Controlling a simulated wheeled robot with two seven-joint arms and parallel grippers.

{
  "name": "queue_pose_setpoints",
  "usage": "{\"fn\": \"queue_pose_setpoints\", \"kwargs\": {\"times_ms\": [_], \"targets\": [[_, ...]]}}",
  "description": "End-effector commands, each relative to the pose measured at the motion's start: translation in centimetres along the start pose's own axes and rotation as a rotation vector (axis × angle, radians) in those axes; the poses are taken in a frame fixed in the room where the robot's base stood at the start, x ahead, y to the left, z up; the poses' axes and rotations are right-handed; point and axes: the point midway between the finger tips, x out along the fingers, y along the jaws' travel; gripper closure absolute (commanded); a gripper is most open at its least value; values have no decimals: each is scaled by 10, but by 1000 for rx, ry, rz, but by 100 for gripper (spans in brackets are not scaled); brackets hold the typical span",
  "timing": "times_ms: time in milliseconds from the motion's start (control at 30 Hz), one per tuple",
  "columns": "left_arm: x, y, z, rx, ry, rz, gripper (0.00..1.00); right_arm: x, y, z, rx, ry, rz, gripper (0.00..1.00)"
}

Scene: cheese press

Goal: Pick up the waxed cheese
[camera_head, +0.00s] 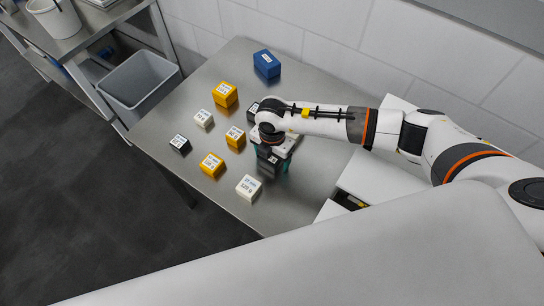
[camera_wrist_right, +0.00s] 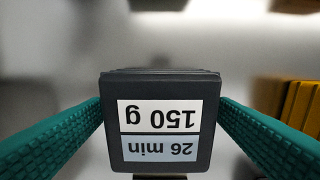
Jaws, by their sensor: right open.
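My right gripper (camera_head: 272,162) is over the steel table, pointing down among the blocks. In the right wrist view its two green fingers (camera_wrist_right: 160,125) are open, one on each side of a dark block (camera_wrist_right: 160,87). The block's label reads "26 min 150 g", upside down in that view. A gap shows at the right finger; contact at the left is hard to tell. In the head view the wrist hides most of this block. No block's label names the waxed cheese. My left gripper is not in view.
Yellow blocks (camera_head: 224,95), white blocks (camera_head: 249,187), a black block (camera_head: 180,143) and a blue block (camera_head: 266,64) stand around on the steel table (camera_head: 165,120). A grey bin (camera_head: 140,85) is beyond its left edge. A white tiled wall (camera_head: 300,35) runs behind.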

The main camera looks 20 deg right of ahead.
Motion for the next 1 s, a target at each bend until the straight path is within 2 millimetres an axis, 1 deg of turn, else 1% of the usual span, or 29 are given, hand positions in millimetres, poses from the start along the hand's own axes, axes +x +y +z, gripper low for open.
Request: {"fn": "queue_pose_setpoints", "kwargs": {"times_ms": [167,267,400,500,667,767,867,1000], "targets": [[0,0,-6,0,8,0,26,0,0,0,0,0,-1,20],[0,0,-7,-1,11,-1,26,0,0,0,0,-1,-1,35],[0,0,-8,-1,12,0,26,0,0,0,0,-1,-1,58],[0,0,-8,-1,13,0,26,0,0,0,0,-1,-1,72],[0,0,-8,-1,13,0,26,-1,0,0,0,-1,-1,72],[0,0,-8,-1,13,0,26,-4,-1,0,0,-1,-3,72],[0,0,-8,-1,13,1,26,-16,-1,0,0,-1,-4,72],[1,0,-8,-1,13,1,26,-44,-1,0,-1,0,-6,72]]}}
